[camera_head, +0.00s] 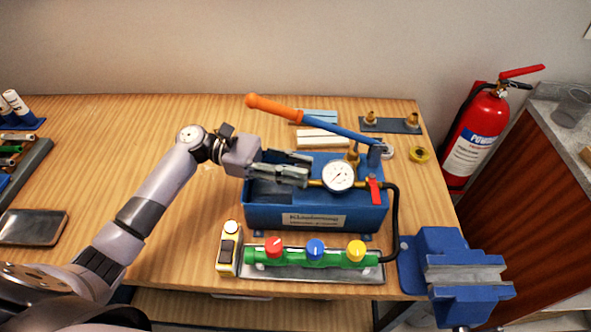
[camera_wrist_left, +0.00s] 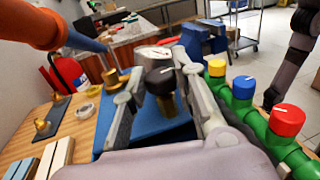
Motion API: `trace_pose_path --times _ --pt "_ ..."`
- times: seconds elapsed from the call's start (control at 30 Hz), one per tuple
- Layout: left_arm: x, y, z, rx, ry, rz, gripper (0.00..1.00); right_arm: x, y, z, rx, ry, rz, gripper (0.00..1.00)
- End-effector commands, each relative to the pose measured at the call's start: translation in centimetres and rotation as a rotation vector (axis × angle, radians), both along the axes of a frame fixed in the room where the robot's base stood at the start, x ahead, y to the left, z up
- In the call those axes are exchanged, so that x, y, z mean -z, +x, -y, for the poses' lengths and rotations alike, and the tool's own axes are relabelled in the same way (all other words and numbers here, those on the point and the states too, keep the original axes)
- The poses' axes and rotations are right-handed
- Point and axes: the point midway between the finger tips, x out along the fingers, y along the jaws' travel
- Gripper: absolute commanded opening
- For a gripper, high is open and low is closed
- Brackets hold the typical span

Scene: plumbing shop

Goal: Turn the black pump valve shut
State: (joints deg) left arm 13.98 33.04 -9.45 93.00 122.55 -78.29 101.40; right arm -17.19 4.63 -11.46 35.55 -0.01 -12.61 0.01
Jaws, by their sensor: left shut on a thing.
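The black pump valve (camera_wrist_left: 160,80) is a dark round knob with a white pointer line on a brass stem, seen in the left wrist view. My left gripper (camera_head: 307,169) is shut on it, one finger on each side of the knob. The blue pump (camera_head: 262,214) has a pressure gauge (camera_head: 339,176) just right of my fingertips. A red lever (camera_head: 375,191) is at its right end. My right gripper is not in view.
The blue pump handle with an orange grip (camera_head: 272,107) slants behind my gripper. In front is a green manifold (camera_head: 296,258) with red, blue and yellow knobs. A blue vise (camera_head: 450,248) stands at the right corner. The table left of the pump is mostly clear.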

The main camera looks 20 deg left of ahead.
Motion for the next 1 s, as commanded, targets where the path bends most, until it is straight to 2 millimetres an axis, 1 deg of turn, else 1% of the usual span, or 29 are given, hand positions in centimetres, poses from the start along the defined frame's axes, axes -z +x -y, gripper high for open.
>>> trace_pose_path --times 0.03,0.33,0.87,0.9,1.0 --pt "-0.1 0.27 -0.03 0.025 -0.002 0.004 0.0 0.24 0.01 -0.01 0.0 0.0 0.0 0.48" --pt "-0.11 0.32 0.02 0.14 -0.003 0.003 0.0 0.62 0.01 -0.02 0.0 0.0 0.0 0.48" --pt "-0.11 0.29 0.06 0.166 -0.003 0.001 0.0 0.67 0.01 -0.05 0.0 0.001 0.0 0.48" --pt "-0.11 0.29 0.06 0.166 -0.003 0.001 0.26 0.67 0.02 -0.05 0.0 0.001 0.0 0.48" --pt "-0.09 0.28 0.07 0.166 -0.003 0.001 0.33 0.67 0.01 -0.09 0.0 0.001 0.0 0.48"
